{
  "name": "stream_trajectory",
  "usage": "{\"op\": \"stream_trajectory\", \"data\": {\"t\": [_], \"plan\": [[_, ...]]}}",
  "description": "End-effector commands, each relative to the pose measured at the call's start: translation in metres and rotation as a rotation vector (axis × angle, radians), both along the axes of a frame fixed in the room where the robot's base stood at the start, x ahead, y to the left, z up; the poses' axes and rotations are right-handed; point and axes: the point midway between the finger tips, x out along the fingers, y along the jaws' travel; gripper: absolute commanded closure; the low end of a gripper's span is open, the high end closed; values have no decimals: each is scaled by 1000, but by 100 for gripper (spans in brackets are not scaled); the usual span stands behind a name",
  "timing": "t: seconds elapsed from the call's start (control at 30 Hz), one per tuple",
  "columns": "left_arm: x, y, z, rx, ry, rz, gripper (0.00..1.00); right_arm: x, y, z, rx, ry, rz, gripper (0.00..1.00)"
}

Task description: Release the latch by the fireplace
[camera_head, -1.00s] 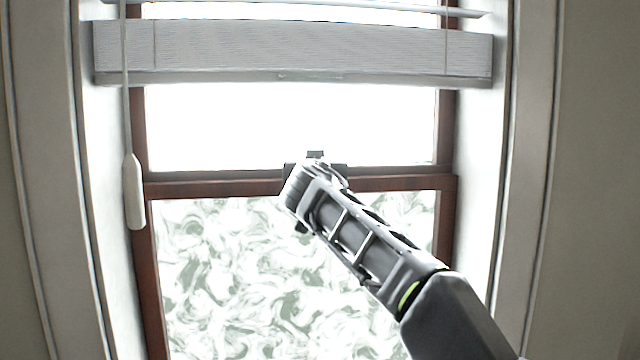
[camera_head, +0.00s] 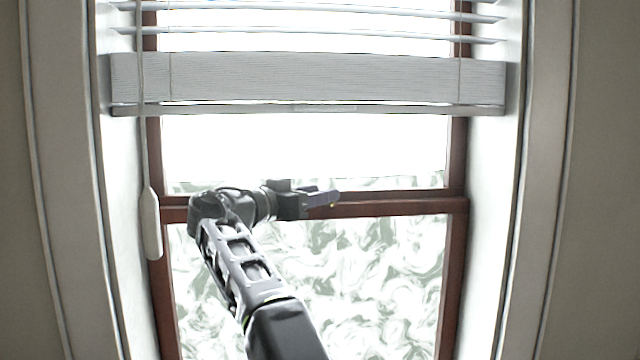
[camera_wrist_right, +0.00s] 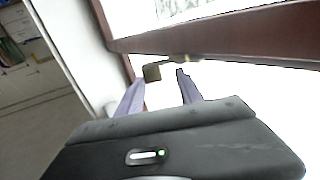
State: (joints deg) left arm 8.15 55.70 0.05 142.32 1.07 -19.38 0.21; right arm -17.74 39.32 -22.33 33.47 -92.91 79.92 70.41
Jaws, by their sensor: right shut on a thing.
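My right gripper (camera_head: 331,198) reaches along the rail and points right. The wrist view shows its two purple-grey fingers (camera_wrist_right: 160,80) on either side of the latch, shut on it, with a visible space towards the right finger. My left gripper is in neither view. No fireplace is visible.
The window rail (camera_head: 400,208) crosses behind my gripper. A white blind (camera_head: 310,78) hangs above it. A pale cord pull (camera_head: 151,225) hangs at the left, close to my right wrist. White side walls flank the window recess. Shelves (camera_wrist_right: 20,30) show at the wrist view's left.

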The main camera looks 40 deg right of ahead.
Motion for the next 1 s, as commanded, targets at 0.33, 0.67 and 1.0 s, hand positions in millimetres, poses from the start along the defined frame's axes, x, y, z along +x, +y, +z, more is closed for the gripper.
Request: {"op": "stream_trajectory", "data": {"t": [0.33, 0.67, 1.0], "plan": [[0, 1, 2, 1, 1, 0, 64, 0, 0, 1, -3, -1, -13, 97], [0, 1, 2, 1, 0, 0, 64, 0, 0, 0, -2, 0, -13, 39], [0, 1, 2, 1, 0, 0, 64, 0, 0, 0, -1, 0, -13, 35]]}}
